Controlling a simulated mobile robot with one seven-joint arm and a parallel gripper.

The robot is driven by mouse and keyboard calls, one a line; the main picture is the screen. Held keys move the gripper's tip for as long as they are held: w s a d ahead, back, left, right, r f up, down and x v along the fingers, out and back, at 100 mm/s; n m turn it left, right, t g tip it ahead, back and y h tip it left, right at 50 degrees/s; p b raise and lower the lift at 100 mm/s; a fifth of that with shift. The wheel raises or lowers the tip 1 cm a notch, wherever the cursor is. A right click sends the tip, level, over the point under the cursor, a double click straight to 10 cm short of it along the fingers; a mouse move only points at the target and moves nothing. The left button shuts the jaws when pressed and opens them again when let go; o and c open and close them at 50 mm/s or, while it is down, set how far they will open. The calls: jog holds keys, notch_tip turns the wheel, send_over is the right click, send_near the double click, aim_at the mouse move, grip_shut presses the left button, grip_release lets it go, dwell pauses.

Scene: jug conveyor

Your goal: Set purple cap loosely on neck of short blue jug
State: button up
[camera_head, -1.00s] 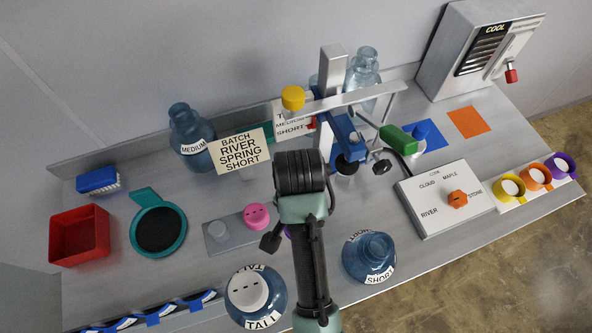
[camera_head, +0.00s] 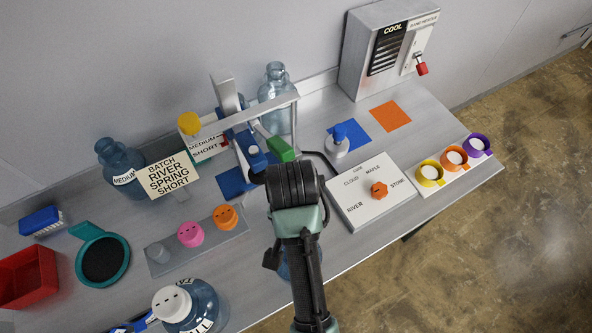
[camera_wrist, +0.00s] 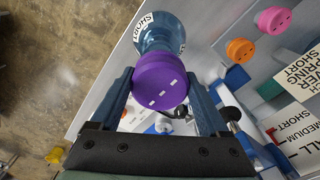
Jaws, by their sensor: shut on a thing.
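The purple cap (camera_wrist: 161,84) is between the fingers of my gripper (camera_wrist: 158,76) in the wrist view, and the gripper is shut on it. The short blue jug (camera_wrist: 160,30), with a SHORT label, shows directly beyond the cap. The cap hides the jug's neck, so I cannot tell whether they touch. In the head view my arm covers most of this jug, and only a bit of blue (camera_head: 284,268) shows beside it. The cap and fingertips are hidden there.
A grey cap strip (camera_head: 165,271) holds a pink cap (camera_head: 190,234) and an orange cap (camera_head: 225,217). A white-capped tall jug (camera_head: 206,302) stands front left. A dial box (camera_head: 365,215) stands right of my arm. A metal frame with a green handle (camera_head: 278,149) stands behind it.

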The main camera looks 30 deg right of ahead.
jog(key=shift+f+b, duration=1.65)
jog(key=shift+f, duration=2.3)
jog(key=o, duration=1.2)
jog(key=shift+c, duration=0.2)
jog(key=shift+r+p, duration=1.35)
jog(key=shift+p, duration=0.1)
jog(key=shift+r, duration=2.15)
